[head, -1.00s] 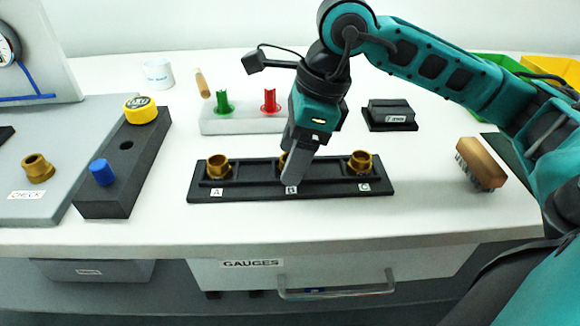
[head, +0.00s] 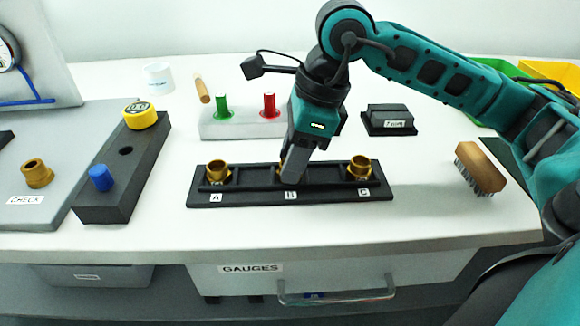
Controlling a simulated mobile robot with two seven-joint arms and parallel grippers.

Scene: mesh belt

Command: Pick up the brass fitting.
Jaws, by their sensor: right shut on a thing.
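A black rack (head: 330,197) on the bench has places labelled A, B and C. Brass fittings stand upright at A (head: 217,171) and C (head: 359,169). My right gripper (head: 289,174) points down at place B, shut on a third brass fitting (head: 281,167). Only a sliver of that fitting shows beside the fingers, so I cannot tell whether it is clear of the rack. My left gripper is out of view.
Behind the rack are a pale block with green (head: 222,106) and red (head: 269,105) plugs and a dark block (head: 390,119). A wooden brush (head: 480,168) lies right. A dark block (head: 105,196) with blue and yellow knobs stands left. The bench front is clear.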

